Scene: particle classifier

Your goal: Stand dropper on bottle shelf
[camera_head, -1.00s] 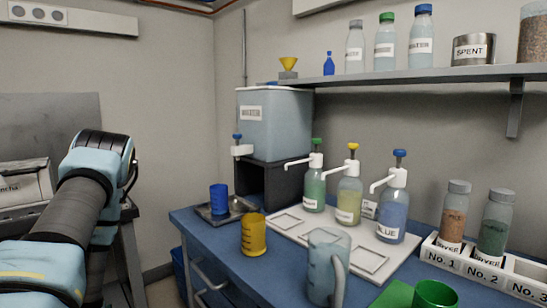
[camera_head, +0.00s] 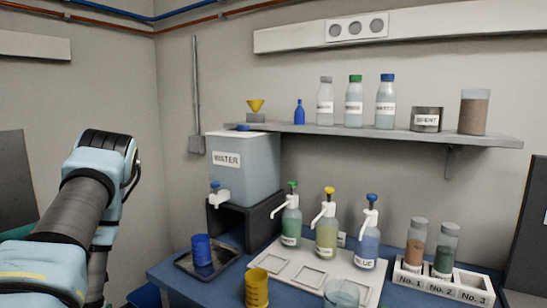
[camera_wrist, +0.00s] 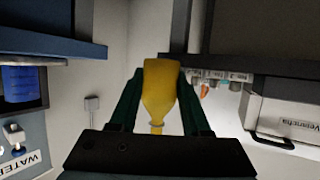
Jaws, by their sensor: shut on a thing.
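In the wrist view my gripper (camera_wrist: 160,82) is shut on the dropper (camera_wrist: 159,92), a yellow piece with a wide body and a narrow neck pointing toward the gripper's palm. In the head view my arm is at the left; the gripper and dropper are hidden there. The bottle shelf (camera_head: 350,131) is a grey board on the back wall, right of centre. On it stand a small blue bottle (camera_head: 299,114), a grey-capped bottle (camera_head: 325,103), a green-capped bottle (camera_head: 354,102) and a blue-capped bottle (camera_head: 386,103). My arm is well left of the shelf.
A yellow funnel (camera_head: 255,107), a tin labelled SPENT (camera_head: 426,120) and a brown-filled jar (camera_head: 473,112) also stand on the shelf. Below are a water tank (camera_head: 246,167), pump bottles (camera_head: 327,235) and a jar rack (camera_head: 440,284). Short gaps show between the shelf items.

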